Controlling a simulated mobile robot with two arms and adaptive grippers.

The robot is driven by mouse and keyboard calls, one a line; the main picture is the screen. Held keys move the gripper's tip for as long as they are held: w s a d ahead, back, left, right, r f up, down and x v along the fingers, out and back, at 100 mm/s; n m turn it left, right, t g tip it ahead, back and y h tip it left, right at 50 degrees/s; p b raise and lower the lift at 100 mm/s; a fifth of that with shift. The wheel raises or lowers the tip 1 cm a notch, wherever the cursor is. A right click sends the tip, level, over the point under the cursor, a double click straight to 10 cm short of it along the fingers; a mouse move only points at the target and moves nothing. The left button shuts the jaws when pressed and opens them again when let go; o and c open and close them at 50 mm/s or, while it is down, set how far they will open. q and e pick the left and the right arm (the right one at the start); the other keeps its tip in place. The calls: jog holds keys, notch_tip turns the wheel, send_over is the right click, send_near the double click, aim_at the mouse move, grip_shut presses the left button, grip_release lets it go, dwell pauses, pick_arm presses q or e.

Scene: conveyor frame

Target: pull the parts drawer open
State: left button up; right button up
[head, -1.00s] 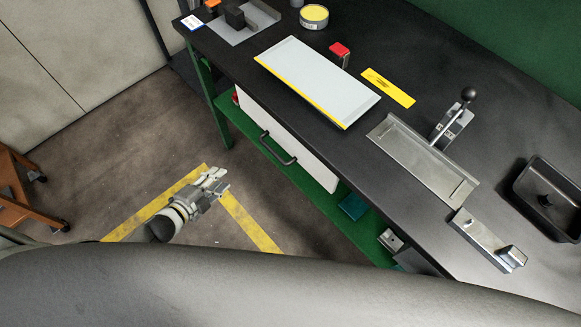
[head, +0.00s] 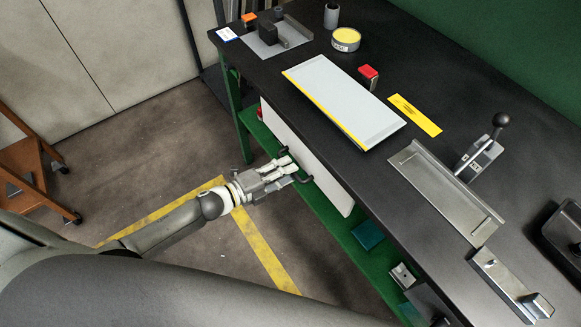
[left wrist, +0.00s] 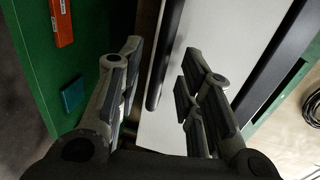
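The parts drawer's white front (head: 331,178) is set under the black workbench; the drawer looks shut. Its dark bar handle (head: 305,180) is partly hidden by my left gripper (head: 287,167), which is at the handle in the head view. In the left wrist view the white front (left wrist: 215,32) fills the middle, and the handle (left wrist: 163,55) runs between the two spread fingers, nearer the left one. My left gripper (left wrist: 160,82) is open; no finger clearly touches the handle. My right gripper is not in view.
The black bench top (head: 330,205) holds a pale tray (head: 345,100), a lever fixture (head: 480,158) and a dark bin (head: 567,232). A green lower shelf (head: 345,232) holds small parts. Open floor lies left of the bench; an orange-brown cart (head: 35,150) stands far left.

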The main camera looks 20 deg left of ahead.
pick_arm(q)
jog(key=shift+x, duration=1.15)
jog(key=shift+c, duration=0.4)
grip_shut()
